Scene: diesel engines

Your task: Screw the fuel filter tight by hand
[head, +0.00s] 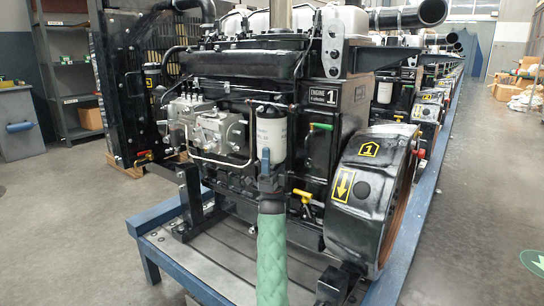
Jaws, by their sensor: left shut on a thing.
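The fuel filter (271,137) is a white upright canister with dark print, on the near side of the engine marked 1. Its top meets a dark fitting below the engine's black upper housing. My left gripper (267,160) comes up from below at the end of a green-sleeved arm. It is shut on the lower part of the filter, with a blue finger in front of the white body. The far finger is hidden behind the filter. My right gripper is not in view.
A silver fuel pump with pipes (215,130) sits close left of the filter. A green-handled lever (320,127) and a yellow-handled part (302,194) are to the right. The large black flywheel housing (360,195) bulges out at right. The engine stands on a blue-framed bench (160,213).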

